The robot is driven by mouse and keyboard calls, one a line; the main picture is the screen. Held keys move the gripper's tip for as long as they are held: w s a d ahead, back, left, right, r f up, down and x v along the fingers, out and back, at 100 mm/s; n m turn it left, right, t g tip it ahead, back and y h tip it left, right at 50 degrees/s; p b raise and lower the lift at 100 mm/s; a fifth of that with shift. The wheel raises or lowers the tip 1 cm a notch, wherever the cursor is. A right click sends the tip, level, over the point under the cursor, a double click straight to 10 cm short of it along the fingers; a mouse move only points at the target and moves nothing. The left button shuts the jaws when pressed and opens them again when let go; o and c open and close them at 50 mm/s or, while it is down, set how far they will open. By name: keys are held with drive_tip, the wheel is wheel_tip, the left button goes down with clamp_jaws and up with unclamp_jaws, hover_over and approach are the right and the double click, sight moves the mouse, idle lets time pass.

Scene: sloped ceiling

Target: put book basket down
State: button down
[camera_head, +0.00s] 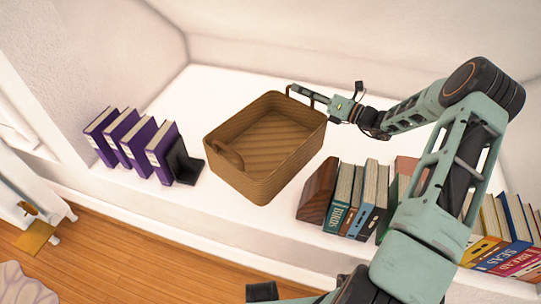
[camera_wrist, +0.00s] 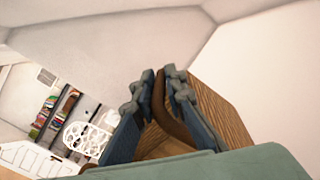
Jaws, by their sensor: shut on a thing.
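The book basket (camera_head: 285,178) is a brown, woven, open-topped box with rounded handles, and it looks empty. It is over the white ledge (camera_head: 215,95), between two groups of books. I cannot tell whether its base touches the ledge. My gripper (camera_head: 297,91) is shut on the handle at its far right corner. In the wrist view my gripper (camera_wrist: 162,80) has its two fingers on either side of the brown handle, with the basket's wall (camera_wrist: 225,112) behind them. The basket's underside is hidden.
Several purple books (camera_head: 137,140) stand left of the basket against a black bookend (camera_head: 184,163). More books (camera_head: 362,195) stand to the right beside a dark wooden block (camera_head: 318,190). The ledge is clear in front of the basket. A wall rises behind, and the wooden floor (camera_head: 130,245) lies below.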

sight(316, 121)
wheel_tip(316, 121, down, 10)
drive_tip(key=b, duration=0.3)
drive_tip(key=shift+r, duration=0.25)
drive_tip(key=c, duration=2)
unclamp_jaws()
drive_tip(key=shift+o, duration=0.2)
drive_tip(key=shift+d, duration=0.1)
drive_tip(key=p+v, duration=0.2)
drive_tip(key=v, duration=0.5)
drive_tip(key=shift+s+d, duration=0.1)
drive_tip(key=shift+s, duration=0.1)
